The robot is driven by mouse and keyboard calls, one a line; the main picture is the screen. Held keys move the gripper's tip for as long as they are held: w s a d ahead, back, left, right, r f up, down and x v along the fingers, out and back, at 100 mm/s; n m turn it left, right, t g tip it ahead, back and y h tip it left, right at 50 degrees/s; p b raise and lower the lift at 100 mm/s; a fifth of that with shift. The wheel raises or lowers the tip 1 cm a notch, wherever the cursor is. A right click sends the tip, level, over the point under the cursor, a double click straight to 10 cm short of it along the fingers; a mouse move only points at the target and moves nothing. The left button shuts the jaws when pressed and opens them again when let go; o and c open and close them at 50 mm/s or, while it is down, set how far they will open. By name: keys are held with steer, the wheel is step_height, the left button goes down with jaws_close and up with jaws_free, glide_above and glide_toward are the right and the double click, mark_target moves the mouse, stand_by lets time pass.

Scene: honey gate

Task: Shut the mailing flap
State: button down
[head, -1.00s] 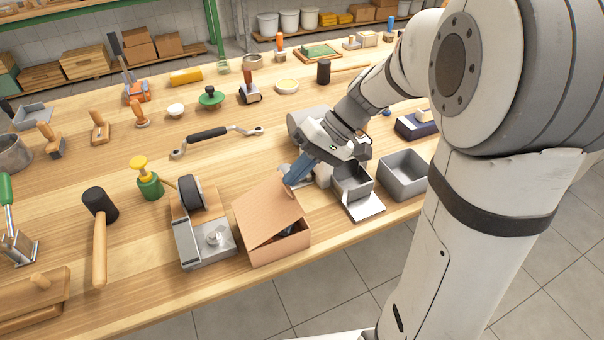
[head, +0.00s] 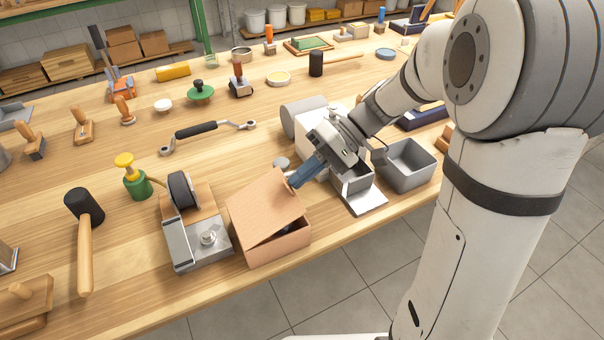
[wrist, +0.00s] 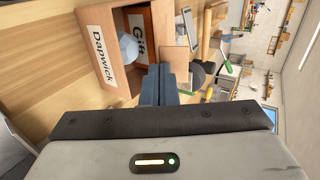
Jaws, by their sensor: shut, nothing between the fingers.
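A brown cardboard mailing box (head: 280,244) stands at the front edge of the bench in the head view. Its flap (head: 264,205) slopes over the top, partly open, with a dark gap at the front right. My gripper (head: 292,183) is shut and empty, its blue fingers at the flap's right edge; I cannot tell whether they touch it. In the wrist view the closed fingers (wrist: 158,84) lie beside the open side of the box (wrist: 102,50), labelled "Dapwick". Inside are an orange item labelled "Gift" (wrist: 140,33) and a pale blue-grey object (wrist: 128,47).
A metal tape dispenser (head: 197,237) stands close left of the box. A mallet (head: 85,235) lies further left. A black-handled bar (head: 205,132) lies behind.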

stand_by(0.9)
steer(key=shift+s+a+r, duration=0.25)
steer(key=shift+s+a, duration=0.1)
steer(key=shift+a, duration=0.4)
steer(key=w+d+r+p, duration=0.3)
steer(key=d+r, duration=0.2)
steer(key=r, duration=0.5)
steer(key=s+a+r+t+h+p, duration=0.3)
steer(key=s+a+t+h+p, duration=0.1)
steer(key=a+h+p, duration=0.3)
steer(key=s+a+r+t+h+p, duration=0.3)
steer(key=s+a+h+p, duration=0.1)
steer(key=a+h+p, duration=0.25)
steer(key=p, duration=0.1)
glide_above(270, 202)
steer(key=shift+h, duration=0.45)
step_height(270, 202, down, 12)
steer(key=shift+f, duration=0.1)
